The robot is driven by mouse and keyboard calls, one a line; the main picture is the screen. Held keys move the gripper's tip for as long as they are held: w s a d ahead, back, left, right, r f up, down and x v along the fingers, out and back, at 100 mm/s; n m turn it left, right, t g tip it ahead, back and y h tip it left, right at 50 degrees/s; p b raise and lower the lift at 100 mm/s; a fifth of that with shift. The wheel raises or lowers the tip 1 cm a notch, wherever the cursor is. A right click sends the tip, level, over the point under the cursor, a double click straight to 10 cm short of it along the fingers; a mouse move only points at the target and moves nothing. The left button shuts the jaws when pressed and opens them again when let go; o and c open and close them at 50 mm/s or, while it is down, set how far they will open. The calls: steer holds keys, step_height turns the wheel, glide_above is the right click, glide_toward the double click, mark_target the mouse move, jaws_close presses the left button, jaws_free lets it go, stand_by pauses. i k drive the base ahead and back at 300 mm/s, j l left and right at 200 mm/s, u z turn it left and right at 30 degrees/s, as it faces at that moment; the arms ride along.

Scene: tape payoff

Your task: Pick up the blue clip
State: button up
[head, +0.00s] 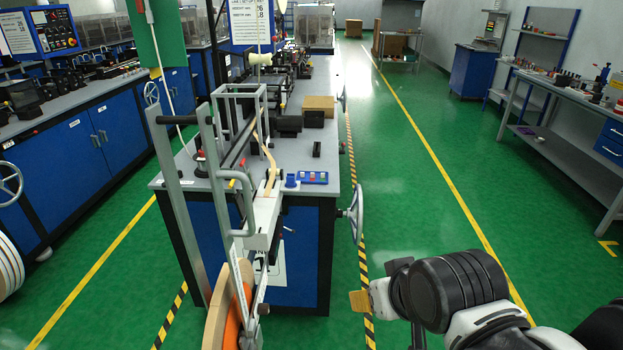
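No blue clip can be made out for certain. A small blue piece (291,180) stands on the near right part of the grey-topped machine bench (332,150). Beside it on the right lies a flat blue holder (313,178) with small coloured pieces in it; whether either is the clip is too small to tell. My arm reaches in from the bottom right. My gripper (372,301), with a tan tip, is at its left end, low over the floor, right of the bench and well apart from the blue things. Its finger opening is not clear.
A handwheel (355,213) sticks out from the bench's right side. A large tape reel (228,315) and grey guide posts (172,190) stand at its near end. A cardboard-coloured box (318,105) sits farther back. Green floor (410,180) is clear toward the right-hand table (555,125).

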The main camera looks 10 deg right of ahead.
mark_target(290, 178)
steer(key=i+l+z, duration=0.2)
steer(key=i+l, duration=0.15)
steer(key=i, duration=0.15)
steer(key=i+l+z, duration=0.15)
steer(key=i, duration=0.35)
steer(key=l, duration=0.1)
